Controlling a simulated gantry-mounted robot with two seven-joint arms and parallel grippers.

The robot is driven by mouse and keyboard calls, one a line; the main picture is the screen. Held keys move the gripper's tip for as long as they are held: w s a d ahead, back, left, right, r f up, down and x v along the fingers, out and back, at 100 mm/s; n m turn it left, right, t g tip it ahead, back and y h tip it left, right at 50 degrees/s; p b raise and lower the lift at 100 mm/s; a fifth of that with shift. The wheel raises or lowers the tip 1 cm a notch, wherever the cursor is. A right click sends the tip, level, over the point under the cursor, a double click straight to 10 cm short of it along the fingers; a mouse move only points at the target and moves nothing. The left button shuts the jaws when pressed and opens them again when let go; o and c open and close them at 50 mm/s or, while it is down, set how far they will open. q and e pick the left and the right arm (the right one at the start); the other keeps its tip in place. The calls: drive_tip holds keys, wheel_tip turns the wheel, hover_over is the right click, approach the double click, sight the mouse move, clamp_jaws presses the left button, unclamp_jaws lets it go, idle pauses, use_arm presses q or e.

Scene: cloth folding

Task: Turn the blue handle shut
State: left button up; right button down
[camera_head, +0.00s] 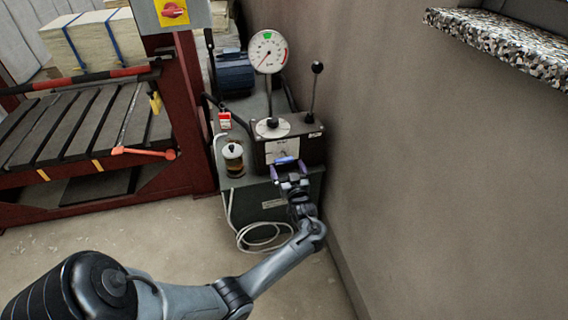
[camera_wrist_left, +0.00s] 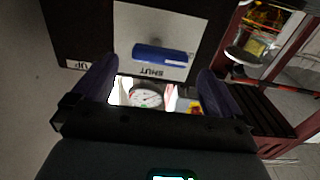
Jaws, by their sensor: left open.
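The blue handle (camera_wrist_left: 160,55) lies across a white plate (camera_wrist_left: 182,68) on the front of a dark control box (camera_head: 290,145). In the left wrist view the plate reads SHUT, upside down, beside the handle. The handle also shows small in the head view (camera_head: 285,160), partly hidden by my gripper. My left gripper (camera_head: 290,170) is at the front of the box, close to the handle. In the left wrist view its two purple fingers (camera_wrist_left: 155,88) are spread apart, with nothing held between them. Contact with the handle cannot be told. My right gripper is not in view.
A round gauge (camera_head: 268,51) and a black-knobbed lever (camera_head: 315,88) rise above the box. A glass jar (camera_head: 233,160) stands left of it. The wall (camera_head: 420,180) is close on the right. A red press frame (camera_head: 190,110) stands left, with an orange-red lever (camera_head: 145,152).

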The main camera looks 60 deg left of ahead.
sight(285, 161)
use_arm(q)
drive_tip(key=shift+b+x, duration=0.9)
drive_tip(key=shift+x, duration=1.7)
drive_tip(key=c, duration=0.9)
